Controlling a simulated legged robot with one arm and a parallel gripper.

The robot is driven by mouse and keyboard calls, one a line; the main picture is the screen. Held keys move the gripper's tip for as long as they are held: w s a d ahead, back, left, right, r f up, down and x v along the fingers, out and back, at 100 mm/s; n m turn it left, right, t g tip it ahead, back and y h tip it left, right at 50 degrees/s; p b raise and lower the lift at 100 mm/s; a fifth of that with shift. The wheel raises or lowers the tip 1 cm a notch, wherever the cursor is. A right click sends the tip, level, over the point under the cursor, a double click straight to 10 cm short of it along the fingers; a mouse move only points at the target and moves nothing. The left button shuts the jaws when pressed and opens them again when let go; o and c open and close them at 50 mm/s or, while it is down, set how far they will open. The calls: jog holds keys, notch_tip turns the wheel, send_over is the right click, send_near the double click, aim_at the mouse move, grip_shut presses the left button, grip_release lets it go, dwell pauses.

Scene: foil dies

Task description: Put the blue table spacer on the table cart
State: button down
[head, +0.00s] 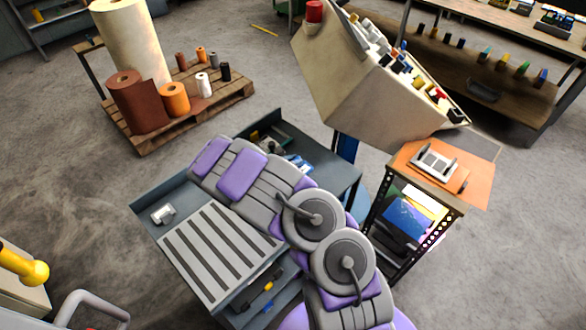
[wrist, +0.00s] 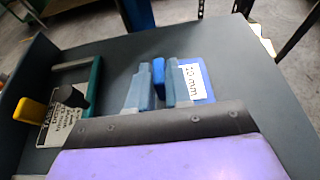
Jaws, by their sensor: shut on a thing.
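The blue table spacer (wrist: 208,84), a flat blue piece with a white "10 mm" label, is beside my gripper (wrist: 158,84) in the wrist view. Its upright blue part is between the two grey-blue fingers, which are shut on it. In the head view the spacer (head: 300,164) shows as a blue and white patch past my purple and grey arm; my arm hides most of the gripper there. The spacer is over the dark grey top of the cart (head: 152,190). I cannot tell whether it touches that top.
A green piece (wrist: 92,84) with a labelled plate and a yellow knob (wrist: 30,111) stands left of my fingers. A small silver item (head: 162,214) lies on the cart's left part.

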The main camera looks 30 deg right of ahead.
jog(key=f, duration=0.1)
jog(key=d+f, duration=0.1)
jog(key=f, duration=0.1)
jog(key=shift+f+b, duration=0.25)
jog(key=shift+b, duration=0.15)
jog(key=shift+s+r, duration=0.1)
jog(key=c, duration=1.4)
grip_release()
jog(key=shift+a, duration=0.1)
jog(key=o, duration=0.3)
jog(key=shift+a, duration=0.25)
jog(key=shift+o, duration=0.2)
jog(key=shift+d, duration=0.15)
